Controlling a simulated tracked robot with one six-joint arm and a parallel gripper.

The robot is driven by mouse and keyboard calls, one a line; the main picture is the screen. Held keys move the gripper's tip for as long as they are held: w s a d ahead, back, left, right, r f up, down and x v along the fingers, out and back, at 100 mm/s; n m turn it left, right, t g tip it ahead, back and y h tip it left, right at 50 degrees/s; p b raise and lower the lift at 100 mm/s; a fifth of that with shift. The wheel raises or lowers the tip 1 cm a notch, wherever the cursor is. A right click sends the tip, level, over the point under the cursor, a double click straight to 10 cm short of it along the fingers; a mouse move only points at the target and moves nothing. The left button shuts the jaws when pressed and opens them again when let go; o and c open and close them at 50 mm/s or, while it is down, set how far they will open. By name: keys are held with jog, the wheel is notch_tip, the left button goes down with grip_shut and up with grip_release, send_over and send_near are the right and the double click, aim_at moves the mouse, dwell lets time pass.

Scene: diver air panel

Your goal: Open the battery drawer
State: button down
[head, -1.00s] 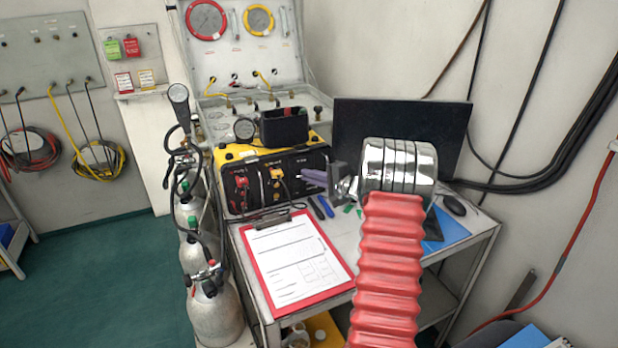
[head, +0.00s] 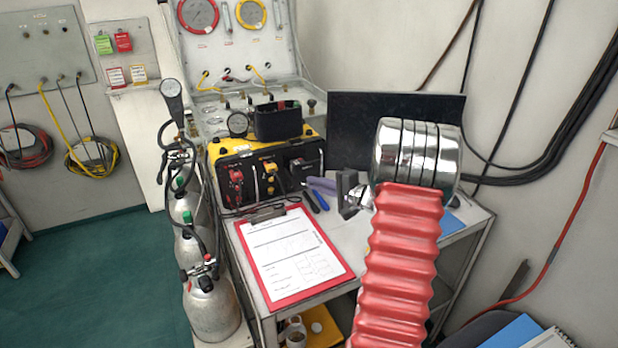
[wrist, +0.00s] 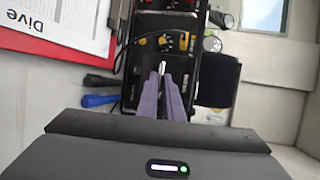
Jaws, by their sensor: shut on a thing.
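The yellow and black power box (head: 226,152) stands on the cart in the head view. The battery drawer (head: 306,170) appears as the dark front at the box's right end. My gripper (head: 311,183) reaches in from the right, low in front of that end. In the wrist view my gripper (wrist: 163,72) has its two purple fingers close together, shut on a small bright metal piece that looks like the drawer's handle (wrist: 162,67). The fingers hide part of the drawer front, and I cannot tell how far out it stands.
A red clipboard (head: 258,284) lies on the cart in front of the box. Dark and blue-handled tools (head: 318,199) lie beside my gripper. A black screen (head: 345,125) stands behind. Gas cylinders (head: 212,308) stand left of the cart.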

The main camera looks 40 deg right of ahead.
jog(key=shift+s+a+f, duration=0.2)
jog(key=shift+s, duration=0.55)
jog(key=c, duration=1.9)
grip_release()
jog(key=shift+r, duration=0.1)
jog(key=v, duration=1.3)
jog(key=shift+s, duration=0.4)
